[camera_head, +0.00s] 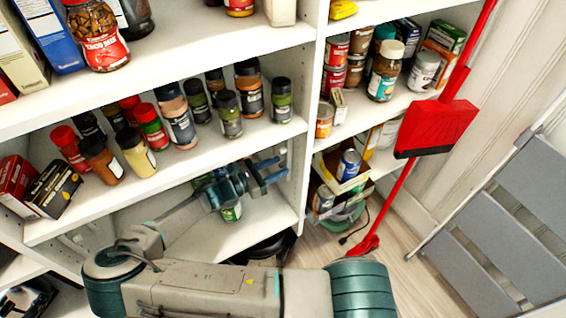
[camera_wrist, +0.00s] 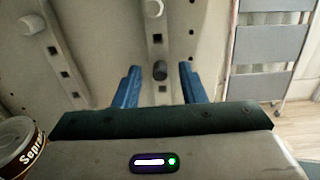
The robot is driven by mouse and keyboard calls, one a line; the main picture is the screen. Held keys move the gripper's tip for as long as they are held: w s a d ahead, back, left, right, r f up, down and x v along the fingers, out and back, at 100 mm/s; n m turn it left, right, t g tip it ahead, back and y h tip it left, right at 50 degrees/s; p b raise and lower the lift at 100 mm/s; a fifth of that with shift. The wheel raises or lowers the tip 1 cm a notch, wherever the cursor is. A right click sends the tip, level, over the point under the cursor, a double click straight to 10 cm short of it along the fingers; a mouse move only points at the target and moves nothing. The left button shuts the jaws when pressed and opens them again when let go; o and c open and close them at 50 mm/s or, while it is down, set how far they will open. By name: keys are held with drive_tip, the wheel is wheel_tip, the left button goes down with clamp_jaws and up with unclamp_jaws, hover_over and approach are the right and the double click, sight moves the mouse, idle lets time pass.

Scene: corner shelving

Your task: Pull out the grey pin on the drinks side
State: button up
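The dark grey pin (camera_wrist: 160,70) sticks out of a pale upright panel (camera_wrist: 105,40) in the wrist view, near the middle of the picture. My gripper (camera_wrist: 158,68) is open, with one blue finger on each side of the pin. A gap shows between the pin and each finger; I cannot tell its depth relative to the fingertips. In the head view my gripper (camera_head: 275,170) points right at the shelf's side panel, under the spice shelf. The pin cannot be made out there.
White pegs (camera_wrist: 30,23) and several holes are in the same panel. A dark-labelled can (camera_wrist: 20,145) stands close at left in the wrist view. Spice jars (camera_head: 228,113) stand on the shelf above my gripper.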

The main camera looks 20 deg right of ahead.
clamp_jaws()
drive_tip(key=shift+a, duration=0.15)
idle(0.4)
drive_tip(key=shift+p+v, duration=0.35)
drive_tip(key=shift+v, duration=2.5)
drive_tip(key=shift+r, duration=0.1)
